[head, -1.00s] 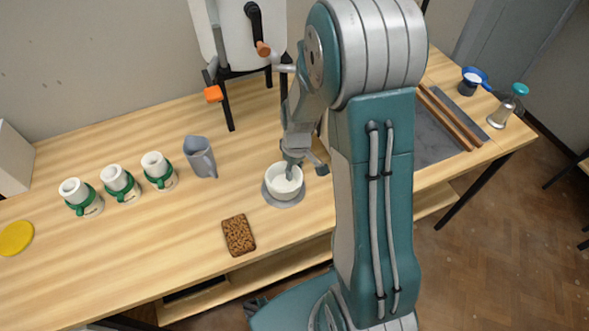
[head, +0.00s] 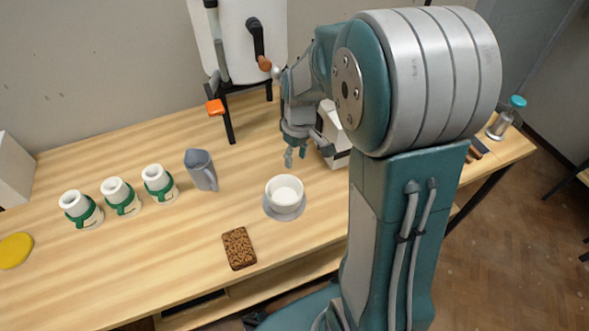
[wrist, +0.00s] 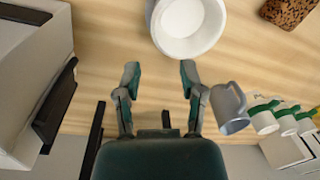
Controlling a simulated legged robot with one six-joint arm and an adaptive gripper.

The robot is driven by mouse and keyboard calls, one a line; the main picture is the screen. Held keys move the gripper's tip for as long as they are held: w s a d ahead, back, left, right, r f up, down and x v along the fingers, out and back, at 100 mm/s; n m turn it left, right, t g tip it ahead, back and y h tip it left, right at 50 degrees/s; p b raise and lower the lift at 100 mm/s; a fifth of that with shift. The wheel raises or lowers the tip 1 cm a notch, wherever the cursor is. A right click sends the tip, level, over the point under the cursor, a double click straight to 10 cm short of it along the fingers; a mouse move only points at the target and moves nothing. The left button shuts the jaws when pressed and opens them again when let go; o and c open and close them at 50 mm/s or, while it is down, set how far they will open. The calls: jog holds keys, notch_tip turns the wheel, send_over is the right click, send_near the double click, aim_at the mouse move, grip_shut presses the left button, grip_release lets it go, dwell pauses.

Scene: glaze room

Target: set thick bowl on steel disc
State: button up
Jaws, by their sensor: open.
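The thick white bowl (head: 284,191) stands upright on the grey steel disc (head: 270,212), which shows as a rim around and below it in the head view. The bowl also shows at the top of the wrist view (wrist: 187,22), where the disc is mostly hidden beneath it. My gripper (head: 295,158) is open and empty, above the table behind the bowl and apart from it. In the wrist view its two fingers (wrist: 160,75) are spread with bare table between them.
A grey pitcher (head: 201,170) and several white cups with green bands (head: 122,197) stand to the left. A brown speckled block (head: 239,248) lies in front of the bowl. A white machine on black legs (head: 237,40) stands behind. A yellow disc (head: 15,250) lies far left.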

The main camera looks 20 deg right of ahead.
jog(key=s+a+r+m+t, duration=0.2)
jog(key=s+r+t, duration=0.1)
jog(key=s+r, duration=0.5)
jog(key=s+a+r+m+t, duration=0.2)
jog(key=s+a+r+t, duration=0.1)
jog(key=s+r, duration=0.4)
jog(key=shift+s+r+h, duration=0.35)
jog(key=shift+s+h, duration=0.05)
jog(key=shift+s, duration=0.5)
